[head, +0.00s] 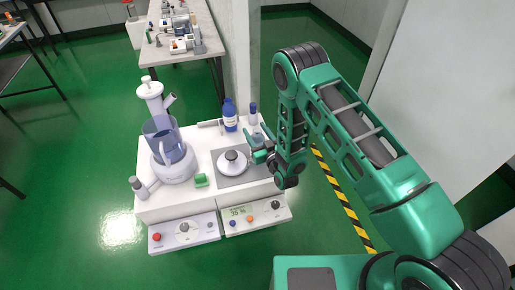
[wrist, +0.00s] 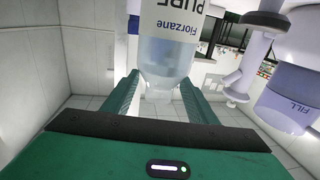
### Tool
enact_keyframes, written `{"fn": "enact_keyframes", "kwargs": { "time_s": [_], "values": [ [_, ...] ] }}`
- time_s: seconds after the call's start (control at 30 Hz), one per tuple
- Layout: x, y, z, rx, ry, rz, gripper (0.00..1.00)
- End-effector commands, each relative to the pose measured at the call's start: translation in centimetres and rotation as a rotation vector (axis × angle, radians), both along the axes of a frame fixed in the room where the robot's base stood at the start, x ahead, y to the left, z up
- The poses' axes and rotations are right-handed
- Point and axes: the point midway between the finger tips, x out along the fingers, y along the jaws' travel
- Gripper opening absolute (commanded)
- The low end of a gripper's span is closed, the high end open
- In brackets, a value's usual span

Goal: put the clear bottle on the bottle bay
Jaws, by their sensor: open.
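In the wrist view, a clear bottle (wrist: 168,60) with a white label stands between the two green fingers of my gripper (wrist: 159,88). In the head view, my gripper (head: 252,145) is low over the right back part of the white bench. The clear bottle (head: 258,133) shows only faintly there, partly hidden by the gripper. I cannot make out for certain which surface is the bottle bay.
A blue bottle (head: 230,117) stands at the back of the bench. A white machine with a clear jug (head: 168,150) stands on the left. A domed white object (head: 231,160) sits on a grey plate (head: 232,181). A small green block (head: 200,180) lies between them. Control panels line the front.

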Motion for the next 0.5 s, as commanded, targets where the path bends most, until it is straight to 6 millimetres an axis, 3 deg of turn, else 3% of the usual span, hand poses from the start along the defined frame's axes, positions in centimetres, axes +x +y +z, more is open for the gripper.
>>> {"fn": "enact_keyframes", "kwargs": {
  "time_s": [0.2, 0.5],
  "values": [
    [2.4, 0.9, -0.1, 0.001, 0.0, -0.001, 0.53],
    [2.7, 1.1, -0.1, 0.0, 0.0, -0.001, 0.5]
  ]
}}
